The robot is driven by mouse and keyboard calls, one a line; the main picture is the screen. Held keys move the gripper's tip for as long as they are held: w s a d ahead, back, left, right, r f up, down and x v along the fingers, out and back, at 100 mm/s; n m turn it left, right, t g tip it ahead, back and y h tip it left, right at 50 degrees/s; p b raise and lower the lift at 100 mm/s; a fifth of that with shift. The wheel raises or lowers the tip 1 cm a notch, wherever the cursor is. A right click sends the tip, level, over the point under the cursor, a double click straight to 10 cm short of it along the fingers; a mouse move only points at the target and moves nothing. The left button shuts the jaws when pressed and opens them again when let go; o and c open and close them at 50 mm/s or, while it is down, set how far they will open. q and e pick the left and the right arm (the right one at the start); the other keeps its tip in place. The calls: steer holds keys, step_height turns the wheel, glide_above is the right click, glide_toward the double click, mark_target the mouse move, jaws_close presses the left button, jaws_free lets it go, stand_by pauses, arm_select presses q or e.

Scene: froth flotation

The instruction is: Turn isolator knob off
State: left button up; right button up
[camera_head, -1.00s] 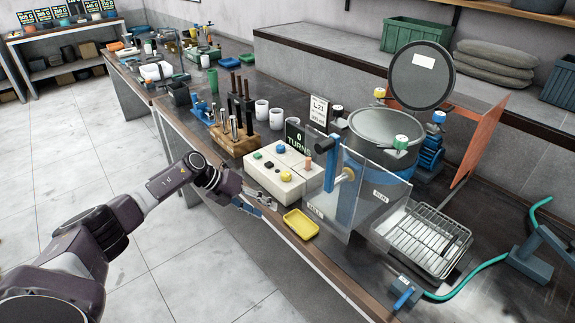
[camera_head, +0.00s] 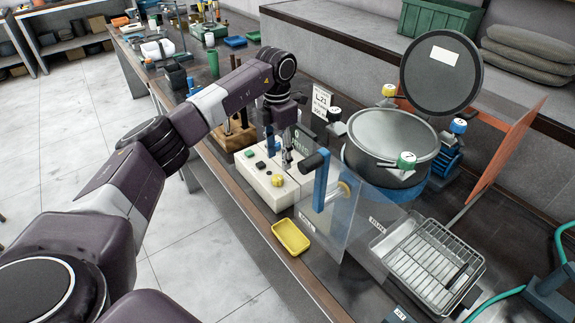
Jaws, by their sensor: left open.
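A white control box (camera_head: 262,187) stands on the bench near its front edge. Its top carries a green button (camera_head: 249,153), a dark button (camera_head: 260,165) and a yellow knob (camera_head: 277,181). No readable label tells which control is the isolator knob. My left gripper (camera_head: 287,157) is open and points down over the back right part of the box, behind the yellow knob. The gripper hides the controls there, and I cannot tell whether its fingers touch one. My right gripper is not in view.
A clear panel with a blue handle (camera_head: 320,185) stands close right of the box, before the grey flotation tank (camera_head: 390,140). A yellow tray (camera_head: 291,237) lies in front. A wire rack (camera_head: 435,262) is at the right. A wooden tool block (camera_head: 235,137) stands behind.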

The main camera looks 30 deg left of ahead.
mark_target(278, 177)
arm_select(q)
steer(key=shift+s+f, duration=0.1)
steer(key=shift+f, duration=0.05)
steer(key=f+p, duration=0.1)
steer(key=s+f+p, duration=0.1)
steer(key=f, duration=0.1)
steer(key=shift+s+f, duration=0.15)
steer(key=shift+s, duration=0.05)
steer(key=shift+w+f+p, duration=0.2)
steer(key=shift+f+p, duration=0.2)
steer(key=shift+f, duration=0.75)
steer(key=shift+w+f, duration=0.1)
steer(key=shift+f, duration=0.4)
jaws_close()
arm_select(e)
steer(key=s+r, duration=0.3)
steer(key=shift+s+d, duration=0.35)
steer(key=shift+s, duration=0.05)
